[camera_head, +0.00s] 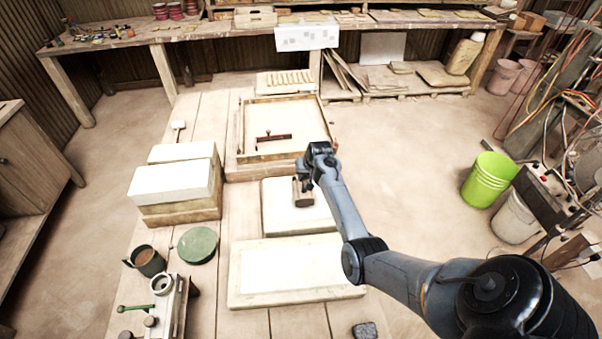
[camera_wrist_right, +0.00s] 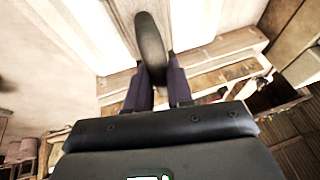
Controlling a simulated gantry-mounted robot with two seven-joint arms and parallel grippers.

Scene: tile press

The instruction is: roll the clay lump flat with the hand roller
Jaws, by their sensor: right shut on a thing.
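My right gripper (camera_head: 305,180) is over the white slab (camera_head: 322,220) in the middle of the bench. It is shut on what looks like the hand roller (camera_head: 303,195), a short brownish piece held close above or on the slab; I cannot tell whether it touches. In the right wrist view a dark, rounded, elongated part (camera_wrist_right: 150,40) sits between the two fingers (camera_wrist_right: 156,76). I cannot make out the clay lump for sure; the gripper and the held piece may hide it. My left gripper is not in view.
A wooden frame (camera_head: 240,130) with a dark red bar (camera_head: 273,137) lies behind the slab. A larger white board (camera_head: 295,270) lies in front. White blocks (camera_head: 172,183), a green disc (camera_head: 197,245) and a mug (camera_head: 148,262) stand left. A dark lump (camera_head: 365,330) lies at the front.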

